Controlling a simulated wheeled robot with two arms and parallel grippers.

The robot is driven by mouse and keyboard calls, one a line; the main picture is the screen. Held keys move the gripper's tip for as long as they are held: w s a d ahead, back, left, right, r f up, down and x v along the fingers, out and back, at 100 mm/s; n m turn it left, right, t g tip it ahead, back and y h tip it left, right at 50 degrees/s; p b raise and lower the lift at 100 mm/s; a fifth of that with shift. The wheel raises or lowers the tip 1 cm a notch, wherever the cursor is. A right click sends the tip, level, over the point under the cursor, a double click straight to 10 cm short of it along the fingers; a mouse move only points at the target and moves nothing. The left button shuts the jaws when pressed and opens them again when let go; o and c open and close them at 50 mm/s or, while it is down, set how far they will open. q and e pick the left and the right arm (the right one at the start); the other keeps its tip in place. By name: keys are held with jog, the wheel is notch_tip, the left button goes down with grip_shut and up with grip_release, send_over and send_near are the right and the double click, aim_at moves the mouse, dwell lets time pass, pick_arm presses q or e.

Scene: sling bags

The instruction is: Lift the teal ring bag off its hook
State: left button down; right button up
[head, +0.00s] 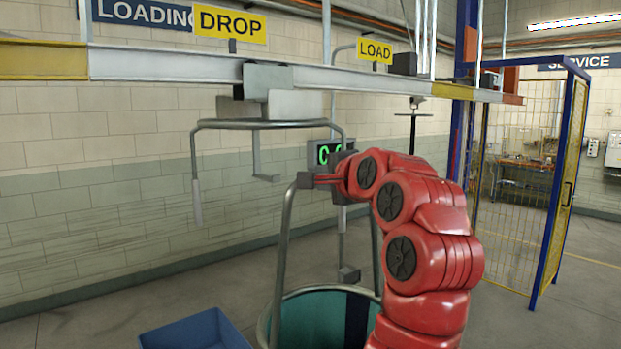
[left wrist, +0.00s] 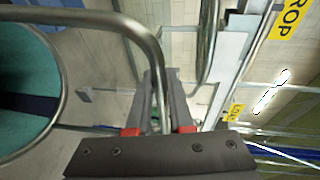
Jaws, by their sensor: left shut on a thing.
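The teal ring bag (head: 306,325) hangs low at the centre in the head view, with a metal rim and a tall grey tube handle. Its teal side also shows at the left of the left wrist view (left wrist: 28,75). My left gripper (head: 312,181), on the red arm, is shut on the upper bend of the handle; the fingers (left wrist: 156,100) close around the tube in the left wrist view. A carrier (head: 270,124) with a bent tube and hanging hook arms is above. My arm hides where handle and hook meet, so I cannot tell whether they touch.
An overhead rail (head: 180,68) crosses above with DROP (head: 230,24) and LOAD (head: 375,51) signs. A green-lit display (head: 325,154) sits behind my gripper. A blue bin (head: 195,330) stands lower left. A wire cage (head: 520,180) is at right. Open floor lies between.

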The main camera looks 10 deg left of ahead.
pick_arm(q)
jog(key=shift+s+d+r+b, duration=0.1)
jog(key=shift+s+d+b, duration=0.35)
jog(key=shift+s+d, duration=0.6)
jog(key=shift+s+d+b, duration=0.4)
jog(key=shift+s+d, duration=0.4)
jog(key=shift+d, duration=0.45)
jog(key=s+d+b, duration=0.2)
jog(key=s+d, duration=0.7)
jog(key=d, duration=0.2)
jog(key=shift+s+d, duration=0.15)
jog(key=shift+d, duration=0.25)
jog(key=shift+a, duration=0.15)
dwell(0.5)
